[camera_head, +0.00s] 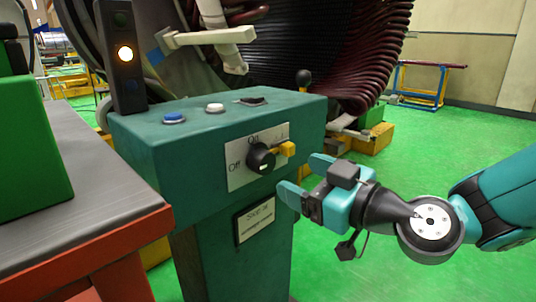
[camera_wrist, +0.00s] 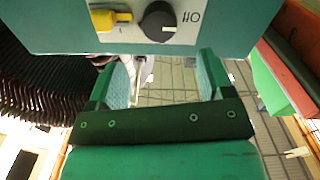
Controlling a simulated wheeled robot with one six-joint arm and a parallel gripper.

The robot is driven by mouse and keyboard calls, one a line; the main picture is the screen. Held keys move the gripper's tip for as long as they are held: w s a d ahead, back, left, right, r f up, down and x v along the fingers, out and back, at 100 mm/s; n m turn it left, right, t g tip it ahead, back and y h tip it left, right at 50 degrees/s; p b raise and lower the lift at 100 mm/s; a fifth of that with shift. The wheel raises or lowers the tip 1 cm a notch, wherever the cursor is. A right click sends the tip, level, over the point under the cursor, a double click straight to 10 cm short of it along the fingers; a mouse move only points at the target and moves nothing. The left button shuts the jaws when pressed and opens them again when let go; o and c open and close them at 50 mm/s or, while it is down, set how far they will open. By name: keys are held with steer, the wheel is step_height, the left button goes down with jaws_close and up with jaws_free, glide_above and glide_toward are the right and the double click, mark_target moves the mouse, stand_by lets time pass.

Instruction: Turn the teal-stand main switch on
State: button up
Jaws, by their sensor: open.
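The teal stand (camera_head: 160,142) stands in the middle of the head view, with a white switch plate on its front. The main switch (camera_head: 261,159) is a round black knob on that plate, between printed "Off" and "On" marks. A yellow block (camera_head: 288,148) sits at its right. In the wrist view the knob (camera_wrist: 159,21) and yellow block (camera_wrist: 103,20) show at the top. My gripper (camera_head: 305,178) is open and empty, to the right of and a little below the knob, apart from it. In the wrist view its two fingers (camera_wrist: 168,75) point toward the stand's lower edge.
A grey-topped bench (camera_head: 95,190) is at left.

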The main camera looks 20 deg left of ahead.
mark_target(268, 162)
steer(key=p+x, duration=0.1)
steer(key=x, duration=0.7)
steer(key=shift+a, duration=0.25)
steer(key=shift+c, duration=0.2)
steer(key=c, duration=0.9)
